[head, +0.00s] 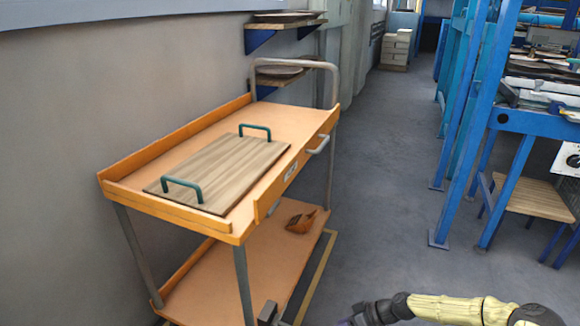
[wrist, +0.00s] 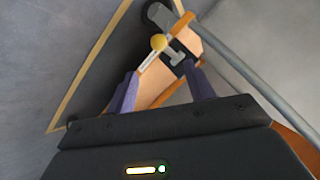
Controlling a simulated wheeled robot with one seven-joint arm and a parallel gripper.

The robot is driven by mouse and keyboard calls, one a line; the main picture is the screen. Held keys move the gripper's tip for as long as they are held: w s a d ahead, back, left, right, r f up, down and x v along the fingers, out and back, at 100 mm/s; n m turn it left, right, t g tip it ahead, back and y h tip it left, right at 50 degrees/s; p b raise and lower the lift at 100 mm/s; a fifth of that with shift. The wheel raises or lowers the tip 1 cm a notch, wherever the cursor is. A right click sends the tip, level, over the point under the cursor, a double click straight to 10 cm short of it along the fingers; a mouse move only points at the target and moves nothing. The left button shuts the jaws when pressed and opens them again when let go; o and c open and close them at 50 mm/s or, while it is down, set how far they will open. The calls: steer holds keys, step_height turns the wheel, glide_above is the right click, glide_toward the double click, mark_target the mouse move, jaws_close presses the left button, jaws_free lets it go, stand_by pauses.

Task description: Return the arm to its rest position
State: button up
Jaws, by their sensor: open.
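In the wrist view, my gripper (wrist: 160,88) shows its two purple fingers spread apart, with nothing held between them. Beyond the fingertips is a lower corner of the cart, with a grey leg (wrist: 235,65) and a dark caster wheel (wrist: 158,14). In the head view, my yellow and black arm (head: 445,308) reaches in along the bottom right edge, low beside the cart. The fingers are not clearly visible there.
The orange two-shelf cart (head: 290,120) stands against the left wall, with a wooden tray with green handles (head: 220,168) on top. A brown object (head: 301,221) lies on its lower shelf. Blue racking (head: 470,120) stands right. The grey floor (head: 385,170) between is clear.

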steer(key=s+a+r+m+h+p, duration=0.25)
steer(key=s+r, duration=0.25)
steer(key=r, duration=0.7)
steer(key=s+a+r+m+h+p, duration=0.15)
steer(key=s+r+h, duration=0.3)
steer(key=r, duration=0.65)
steer(key=s+a+r+m+h+p, duration=0.25)
steer(key=s+r, duration=0.25)
steer(key=r, duration=0.7)
steer(key=w+p+v, duration=0.2)
steer(key=p+v, duration=1)
steer(key=w+r+p+v, duration=0.1)
steer(key=w+p+v, duration=0.2)
steer(key=p+v, duration=0.9)
steer(key=w+r+p+v, duration=0.1)
steer(key=w+p+v, duration=0.2)
steer(key=p+v, duration=0.9)
steer(key=shift+d+r+p, duration=0.35)
steer(key=shift+d+p, duration=0.05)
steer(key=shift+p, duration=0.6)
